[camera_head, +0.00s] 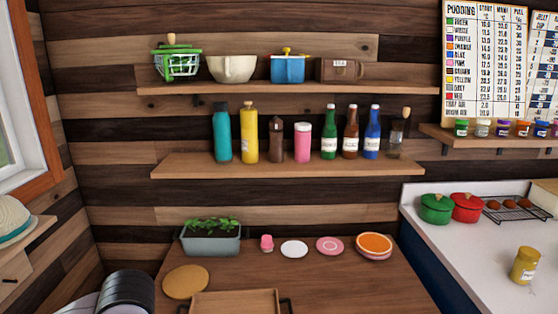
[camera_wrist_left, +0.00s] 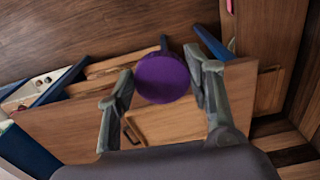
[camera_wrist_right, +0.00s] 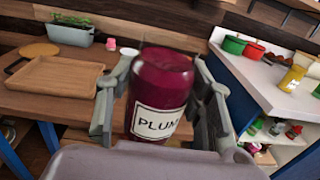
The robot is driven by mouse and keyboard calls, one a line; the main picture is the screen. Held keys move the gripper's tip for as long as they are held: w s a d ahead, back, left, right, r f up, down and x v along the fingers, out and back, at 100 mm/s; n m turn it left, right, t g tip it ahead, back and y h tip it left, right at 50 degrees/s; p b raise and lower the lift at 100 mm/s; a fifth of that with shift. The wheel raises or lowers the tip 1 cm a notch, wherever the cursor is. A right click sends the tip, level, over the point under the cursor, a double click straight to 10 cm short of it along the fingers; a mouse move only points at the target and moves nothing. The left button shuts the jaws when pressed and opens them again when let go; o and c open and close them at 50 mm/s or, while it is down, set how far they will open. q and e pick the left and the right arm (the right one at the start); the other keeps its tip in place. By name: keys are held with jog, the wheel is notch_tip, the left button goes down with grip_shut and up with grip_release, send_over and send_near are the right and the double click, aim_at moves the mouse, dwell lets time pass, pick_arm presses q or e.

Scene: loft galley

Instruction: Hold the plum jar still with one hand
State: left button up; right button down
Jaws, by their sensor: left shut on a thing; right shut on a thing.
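The plum jar (camera_wrist_right: 162,90) is a dark purple-red jar with a white label reading PLUM. In the right wrist view it stands between the fingers of my right gripper (camera_wrist_right: 162,100), which is shut on it, roughly upright with a slight tilt. Its lower end is hidden by the gripper. My left gripper (camera_wrist_left: 163,82) is shut on a round purple disc (camera_wrist_left: 163,78), which looks like a lid, held above a wooden surface. The disc appears apart from the jar. Neither gripper nor the jar shows in the head view.
A wooden tray (camera_head: 235,293) lies on the wooden table (camera_head: 335,285), with a planter (camera_head: 211,239), round board (camera_head: 186,282) and plates behind. A white counter (camera_head: 455,257) at right holds pots and a yellow jar (camera_head: 525,265). Bottles line the shelf (camera_head: 270,165).

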dwell(0.3)
jog(key=w+a+n+g+y, duration=0.2)
jog(key=w+a+n+y, duration=0.1)
jog(key=a, duration=0.4)
jog(key=w+a+r+n+g+y, duration=0.1)
jog(key=w+a+n+g+y, duration=0.1)
jog(key=a+n+y, duration=0.3)
jog(key=w+a+y, duration=0.1)
jog(key=a+y, duration=0.1)
jog(key=y, duration=0.1)
jog(key=shift+y, duration=0.3)
pick_arm(q)
jog(key=w+d+r+m, duration=0.1)
jog(key=w+d+r, duration=0.1)
jog(key=d+r, duration=0.5)
jog(key=w+d+r+m, duration=0.2)
jog(key=d+r, duration=0.5)
jog(key=d, duration=1)
jog(key=shift+w, duration=0.6)
jog(key=shift+f, duration=0.2)
jog(key=shift+a+f, duration=0.1)
jog(key=shift+f, duration=1.75)
